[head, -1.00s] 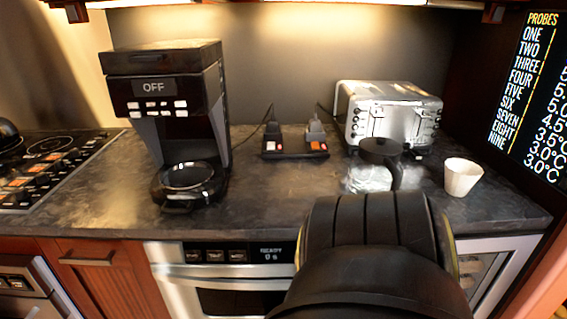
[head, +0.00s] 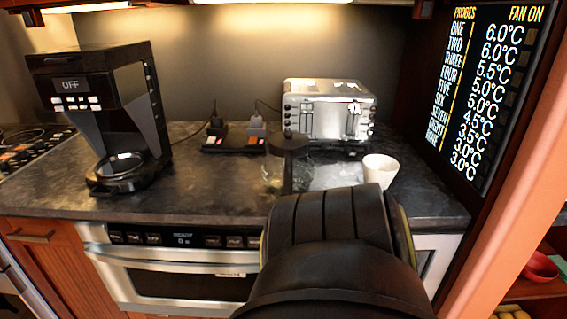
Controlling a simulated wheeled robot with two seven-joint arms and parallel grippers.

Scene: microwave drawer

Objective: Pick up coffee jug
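The coffee jug (head: 289,160) is a clear glass jug with a black lid and a dark upright handle. It stands upright on the dark countertop, in front of the toaster, near the middle of the head view. One of my black arms, seemingly the right, rises from the bottom of the view, and its rounded end lies just in front of and to the right of the jug. That arm hides its own gripper, so no fingers show. No contact with the jug can be seen. My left gripper is out of view.
A black coffee maker (head: 100,110) reading OFF stands at the left. A silver toaster (head: 330,112) is behind the jug, and a white cup (head: 380,170) is to its right. A drawer microwave (head: 180,275) sits below the counter. The counter (head: 205,180) between coffee maker and jug is clear.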

